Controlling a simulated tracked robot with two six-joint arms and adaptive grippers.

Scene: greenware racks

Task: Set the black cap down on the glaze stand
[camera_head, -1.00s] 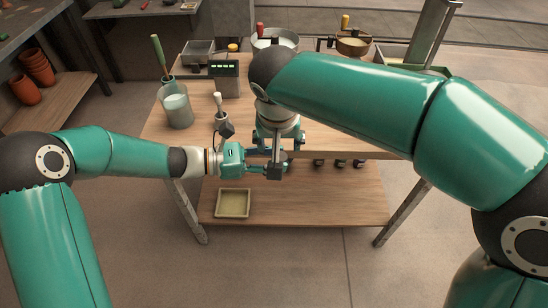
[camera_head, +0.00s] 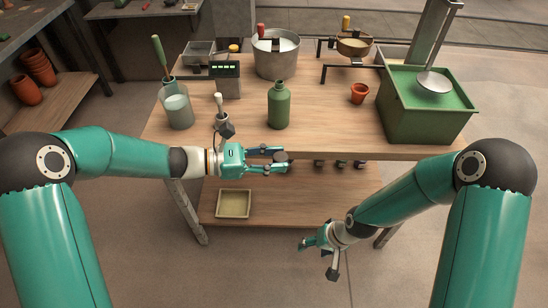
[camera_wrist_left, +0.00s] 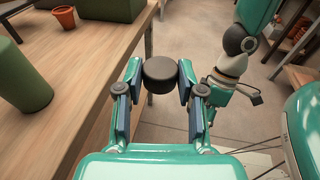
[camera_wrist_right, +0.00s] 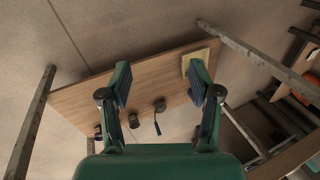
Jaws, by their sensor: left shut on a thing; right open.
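The black cap (camera_wrist_left: 160,75) is a short dark cylinder between the fingers of my left gripper (camera_wrist_left: 160,88), which is shut on it. In the head view my left gripper (camera_head: 280,161) holds it just off the front edge of the wooden glaze stand (camera_head: 330,146), partly hidden by the fingers. A green bottle (camera_head: 279,106) stands upright on the stand just behind my left gripper. My right gripper (camera_head: 316,258) is open and empty, low in front of the stand. Its spread fingers also show in the right wrist view (camera_wrist_right: 160,82).
On the top stand a beaker (camera_head: 177,108), a small box with green lights (camera_head: 225,80), a metal pot (camera_head: 277,60), a small terracotta pot (camera_head: 359,94) and a green bin (camera_head: 425,122). A shallow tray (camera_head: 234,191) lies on the lower shelf. Bare wood lies right of the bottle.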

